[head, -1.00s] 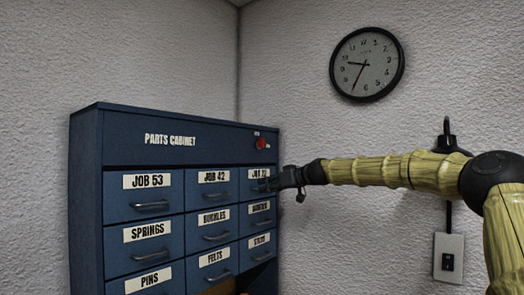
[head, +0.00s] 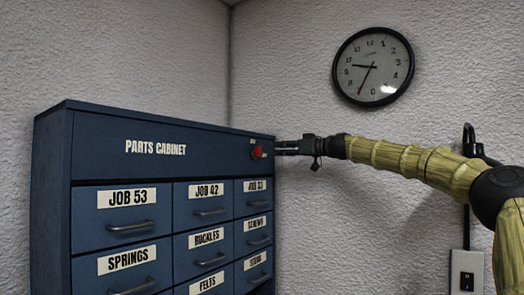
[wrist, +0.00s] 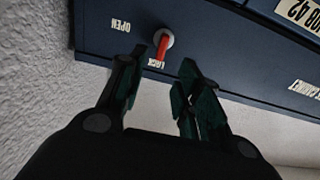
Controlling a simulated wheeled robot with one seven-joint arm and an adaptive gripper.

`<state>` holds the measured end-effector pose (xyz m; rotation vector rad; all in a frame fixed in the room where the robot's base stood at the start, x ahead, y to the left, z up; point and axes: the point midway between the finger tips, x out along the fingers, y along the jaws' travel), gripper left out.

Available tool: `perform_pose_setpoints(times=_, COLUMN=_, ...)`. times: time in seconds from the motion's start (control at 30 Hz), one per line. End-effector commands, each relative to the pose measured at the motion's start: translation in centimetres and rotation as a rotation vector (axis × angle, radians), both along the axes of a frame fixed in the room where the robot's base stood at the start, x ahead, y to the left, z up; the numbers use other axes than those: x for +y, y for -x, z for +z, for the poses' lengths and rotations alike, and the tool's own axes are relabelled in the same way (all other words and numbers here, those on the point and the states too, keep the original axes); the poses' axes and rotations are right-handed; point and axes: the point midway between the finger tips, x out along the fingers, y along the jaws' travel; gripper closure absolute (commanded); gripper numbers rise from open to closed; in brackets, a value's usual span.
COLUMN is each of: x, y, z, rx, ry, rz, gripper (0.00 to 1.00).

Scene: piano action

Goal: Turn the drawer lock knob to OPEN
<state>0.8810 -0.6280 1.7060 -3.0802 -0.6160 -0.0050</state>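The drawer lock knob (head: 257,152) is red and sits at the upper right of the blue parts cabinet's front (head: 95,150). In the wrist view, which shows the labels upside down, the knob (wrist: 164,44) has a round base and a red bar pointing toward the LOCK label (wrist: 152,64). The OPEN label (wrist: 121,25) is to its left. My gripper (wrist: 163,64) is open, its two dark fingers apart with the knob seen beyond the gap between their tips. In the head view my gripper (head: 280,147) is just right of the knob, at about its height. Contact cannot be told.
Labelled drawers with handles, such as JOB 53 (head: 127,212) and JOB 42 (head: 209,205), lie below the knob. A wall clock (head: 373,67) hangs above my arm. A switch plate (head: 467,272) is at the lower right.

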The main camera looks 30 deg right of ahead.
Motion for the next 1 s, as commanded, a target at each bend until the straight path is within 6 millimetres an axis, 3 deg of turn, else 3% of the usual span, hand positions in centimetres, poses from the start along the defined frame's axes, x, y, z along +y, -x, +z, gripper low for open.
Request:
perform_pose_setpoints(times=0.6, x=2.6, y=-6.8, z=0.1, rx=0.003, ry=-0.001, rz=-0.002, gripper=0.66)
perform_pose_setpoints(times=1.0, x=3.2, y=-8.4, z=-0.1, rx=0.0, ry=-0.001, rz=-0.003, gripper=0.66)
